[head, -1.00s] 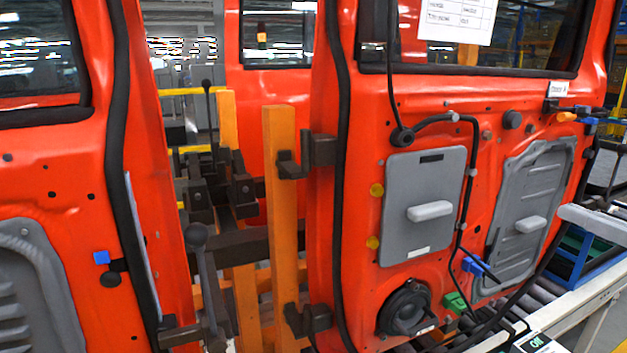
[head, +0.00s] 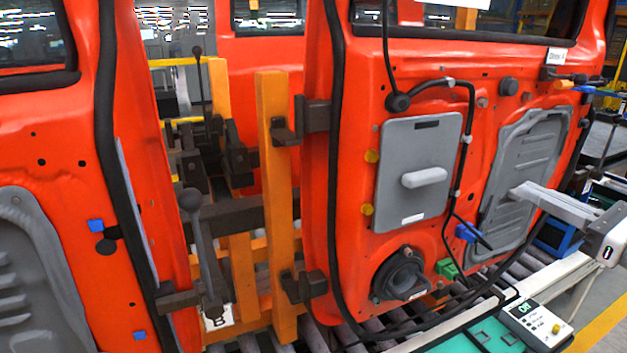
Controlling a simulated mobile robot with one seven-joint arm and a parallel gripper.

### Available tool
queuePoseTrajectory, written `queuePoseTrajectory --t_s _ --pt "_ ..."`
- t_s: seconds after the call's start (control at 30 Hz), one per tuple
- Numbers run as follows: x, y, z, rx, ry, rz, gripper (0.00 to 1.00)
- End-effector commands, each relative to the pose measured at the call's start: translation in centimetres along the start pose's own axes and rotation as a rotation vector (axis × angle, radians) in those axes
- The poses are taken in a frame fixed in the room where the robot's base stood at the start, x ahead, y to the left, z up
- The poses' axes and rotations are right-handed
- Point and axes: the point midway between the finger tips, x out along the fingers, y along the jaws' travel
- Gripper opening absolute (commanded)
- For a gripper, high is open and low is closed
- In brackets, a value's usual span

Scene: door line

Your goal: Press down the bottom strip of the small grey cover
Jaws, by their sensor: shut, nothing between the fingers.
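The small grey cover (head: 392,190) is on the inner side of the red door (head: 345,255), right of centre. It has a pale raised handle (head: 424,179), a dark slot near its top and a small white label (head: 412,218) low on its bottom strip. Yellow round plugs (head: 367,209) sit by its left edge. I cannot tell whether its bottom edge stands off the door. My gripper (head: 516,190) comes in from the right with its fingers shut and empty, pointing left. In the picture its tips overlap the larger ribbed grey panel (head: 530,150), right of the small cover and apart from it.
A black cable (head: 471,110) runs along the cover's top and right side. A round black speaker (head: 400,277) and a green connector (head: 448,268) are below, a blue connector (head: 466,232) at lower right. A control box (head: 535,322) stands at front. Orange posts (head: 277,200) stand left.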

Motion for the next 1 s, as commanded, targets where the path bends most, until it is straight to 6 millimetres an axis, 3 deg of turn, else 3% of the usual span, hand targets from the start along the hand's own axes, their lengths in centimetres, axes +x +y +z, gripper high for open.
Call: queuePoseTrajectory --t_s 0.03,0.3,0.5,0.77,1.0 --pt "1.3 0.1 -1.9 -0.039 -0.001 0.004 0.00" --pt "7.3 1.7 -9.9 -0.334 -0.004 -0.002 0.00" --pt "10.2 3.6 -14.3 -0.501 0.009 -0.005 0.00" --pt "11.8 4.6 -16.0 -0.583 0.018 -0.003 0.00" --pt "15.6 4.6 -15.9 -0.584 0.017 -0.001 0.00"
